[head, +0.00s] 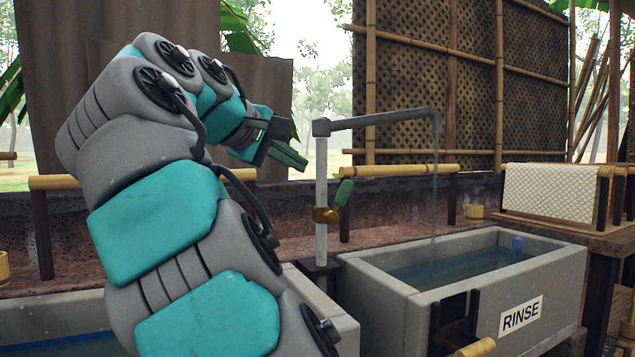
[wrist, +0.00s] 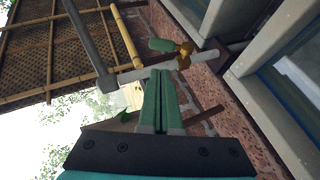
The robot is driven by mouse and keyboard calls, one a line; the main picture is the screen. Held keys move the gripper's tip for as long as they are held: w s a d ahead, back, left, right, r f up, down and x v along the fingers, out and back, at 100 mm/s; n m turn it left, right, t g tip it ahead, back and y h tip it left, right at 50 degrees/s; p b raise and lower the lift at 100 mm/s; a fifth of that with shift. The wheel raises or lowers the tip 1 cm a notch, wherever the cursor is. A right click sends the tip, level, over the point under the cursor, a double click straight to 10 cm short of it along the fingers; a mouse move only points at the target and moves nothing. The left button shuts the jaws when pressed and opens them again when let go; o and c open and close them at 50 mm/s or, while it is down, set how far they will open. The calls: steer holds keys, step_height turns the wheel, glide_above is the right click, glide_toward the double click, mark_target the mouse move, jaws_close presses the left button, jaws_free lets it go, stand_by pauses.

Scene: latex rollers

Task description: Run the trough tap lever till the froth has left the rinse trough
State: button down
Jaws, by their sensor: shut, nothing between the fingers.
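The trough tap is a grey standpipe (head: 321,180) with a long spout over the rinse trough (head: 520,312), which bears a RINSE sign. Its lever (head: 344,192) has a green grip, tilted up from a brass valve (head: 325,214). In the wrist view the lever grip (wrist: 160,45) and brass valve (wrist: 184,56) lie beyond my fingertips. A thin stream of water (head: 435,190) falls from the spout. The water (head: 455,268) in the trough looks blue, and I see no froth on its visible part; the near wall hides some. My gripper (head: 291,156) is shut and empty, left of the standpipe, apart from the lever.
Another trough (head: 342,318) with blue water stands at the left, partly behind my arm. A bamboo rail (head: 405,170) runs behind the tap. A white patterned sheet (head: 550,190) hangs at the right.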

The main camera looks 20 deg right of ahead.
steer(key=b, duration=0.3)
glide_toward(342, 191)
steer(key=x, duration=0.7)
steer(key=shift+a+f, duration=0.1)
steer(key=shift+a, duration=0.05)
steer(key=shift+r+p, duration=0.25)
steer(key=shift+p, duration=0.15)
steer(key=shift+f+y, duration=0.1)
steer(key=shift+y, duration=0.3)
